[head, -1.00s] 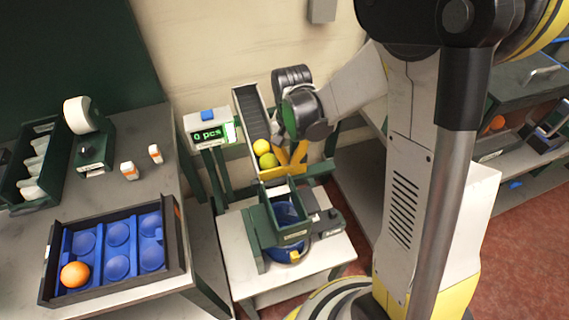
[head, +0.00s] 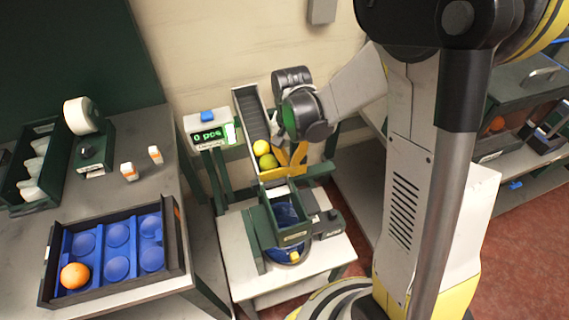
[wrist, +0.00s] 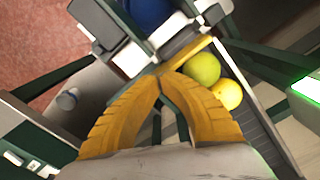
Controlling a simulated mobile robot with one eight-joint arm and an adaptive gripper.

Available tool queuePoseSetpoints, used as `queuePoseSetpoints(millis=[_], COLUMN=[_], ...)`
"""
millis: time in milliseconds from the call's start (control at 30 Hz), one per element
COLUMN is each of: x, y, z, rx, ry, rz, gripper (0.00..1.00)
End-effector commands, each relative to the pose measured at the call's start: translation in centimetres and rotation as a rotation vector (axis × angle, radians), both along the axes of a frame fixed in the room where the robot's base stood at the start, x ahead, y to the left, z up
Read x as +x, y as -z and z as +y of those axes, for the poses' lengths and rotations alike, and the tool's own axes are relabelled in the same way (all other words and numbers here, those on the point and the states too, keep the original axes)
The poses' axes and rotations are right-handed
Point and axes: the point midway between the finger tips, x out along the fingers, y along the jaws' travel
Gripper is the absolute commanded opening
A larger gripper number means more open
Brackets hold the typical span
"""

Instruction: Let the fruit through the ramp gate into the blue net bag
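A yellow fruit (head: 261,147) and a green fruit (head: 267,161) rest at the low end of the grey ramp (head: 252,112), behind the yellow gate (head: 278,173). In the wrist view, the green fruit (wrist: 202,68) and the yellow one (wrist: 228,94) lie just right of my fingers. The blue net bag (head: 284,213) hangs inside a green frame below the ramp; part of it shows in the wrist view (wrist: 148,12). My gripper (wrist: 160,78) has its yellow fingertips together at the end of the gate bar (wrist: 188,54); the tips cover the grasped part.
A counter display (head: 208,134) reading "0 pcs" stands left of the ramp. A dark tray (head: 112,288) with blue cups holds an orange (head: 75,275) on the left table. A white stand (head: 240,250) carries the bag frame.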

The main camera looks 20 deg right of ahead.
Motion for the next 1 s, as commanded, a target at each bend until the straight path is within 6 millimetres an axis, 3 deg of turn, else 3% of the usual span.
queuePoseSetpoints(millis=[1000], x=[0.0], y=[0.1], z=[-3.8], rx=[0.0], ry=[0.001], rz=[0.0], gripper=[0.0])
